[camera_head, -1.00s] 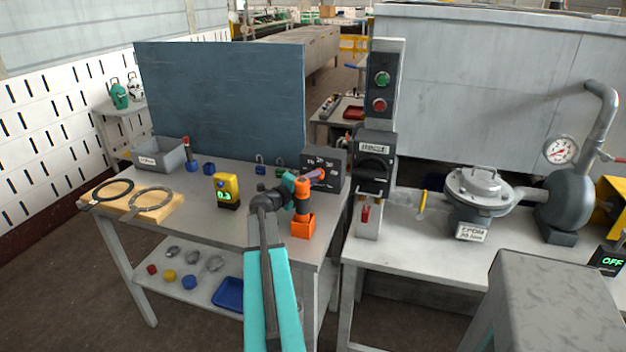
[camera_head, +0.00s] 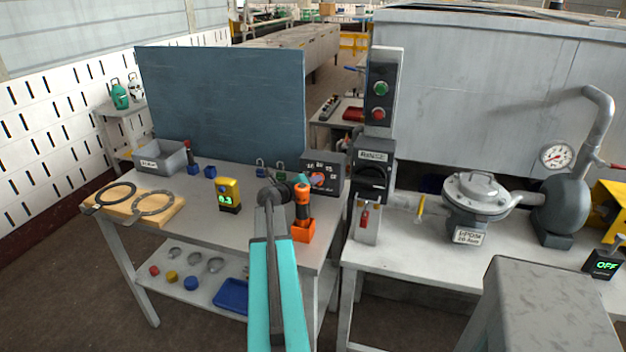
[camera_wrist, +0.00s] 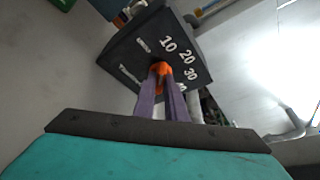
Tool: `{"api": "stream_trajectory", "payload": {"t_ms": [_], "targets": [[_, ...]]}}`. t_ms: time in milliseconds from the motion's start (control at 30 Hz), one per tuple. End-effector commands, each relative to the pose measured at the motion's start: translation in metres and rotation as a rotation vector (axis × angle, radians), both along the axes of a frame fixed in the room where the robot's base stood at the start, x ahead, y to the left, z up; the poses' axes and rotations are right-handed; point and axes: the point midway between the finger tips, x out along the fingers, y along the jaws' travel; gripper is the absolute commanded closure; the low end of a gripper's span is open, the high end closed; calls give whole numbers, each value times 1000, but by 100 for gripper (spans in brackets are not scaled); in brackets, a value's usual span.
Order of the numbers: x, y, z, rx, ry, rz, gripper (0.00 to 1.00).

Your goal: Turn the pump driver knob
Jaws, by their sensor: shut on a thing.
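A black box with a dial (camera_head: 336,165) stands at the right end of the left bench. White numbers ring its orange knob (camera_head: 318,180). In the wrist view the box (camera_wrist: 125,58) fills the top middle, with 10, 20 and 30 readable; other markings are partly covered. My gripper (camera_wrist: 160,80) has two purple fingers, shut on the orange knob (camera_wrist: 160,69) from either side. The fingertips cover part of the knob, so its pointer setting cannot be read. In the head view my wrist hides most of the fingers.
An orange-handled tool in an orange holder (camera_head: 302,231) stands close to my wrist. A yellow meter (camera_head: 228,195) is to the left. A switch post (camera_head: 374,165) rises just right of the box. A pump (camera_head: 563,208) and an OFF display (camera_head: 606,265) are farther right.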

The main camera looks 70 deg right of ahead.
Motion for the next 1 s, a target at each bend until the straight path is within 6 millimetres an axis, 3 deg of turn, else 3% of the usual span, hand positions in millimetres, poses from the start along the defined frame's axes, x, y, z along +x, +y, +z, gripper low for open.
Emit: {"api": "stream_trajectory", "payload": {"t_ms": [333,867,900,1000], "targets": [[-3,0,2,12,-200,-2,100],[-3,0,1,15,-240,-1,100],[-3,0,1,14,-240,-2,87],[-3,0,1,14,-240,-1,71]]}}
